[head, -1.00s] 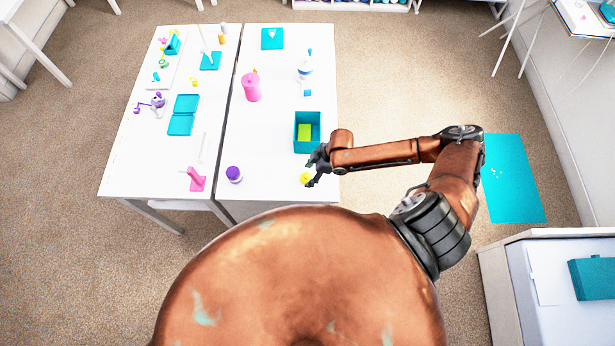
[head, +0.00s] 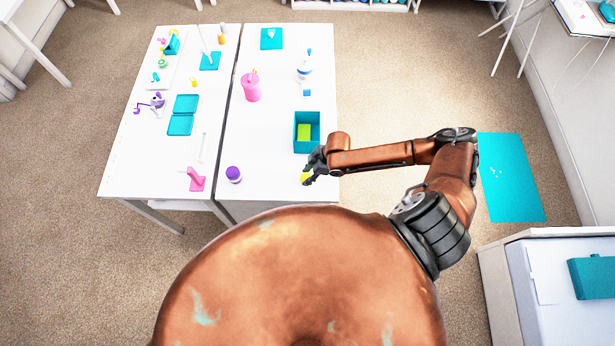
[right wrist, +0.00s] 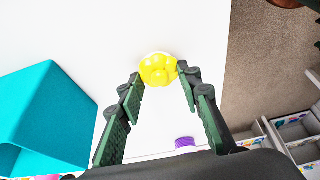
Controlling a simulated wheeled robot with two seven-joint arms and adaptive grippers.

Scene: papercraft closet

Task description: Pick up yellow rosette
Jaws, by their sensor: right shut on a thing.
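The yellow rosette (head: 304,177) is at the near right part of the white table. In the right wrist view the rosette (right wrist: 158,69) shows as a round yellow flower shape between my fingertips, over the white tabletop. My right gripper (head: 309,174) is shut on it; its two fingers (right wrist: 160,78) flank the rosette. In the head view the dark fingers cover part of the rosette. I cannot tell whether it is lifted clear of the table. My left gripper is not in view.
A teal open box (head: 307,146) with a yellow-green block inside stands just behind my right gripper. A purple-topped round item (head: 233,174) and a pink stand (head: 195,180) are to the left. The tabletop between the rosette and the purple item is clear.

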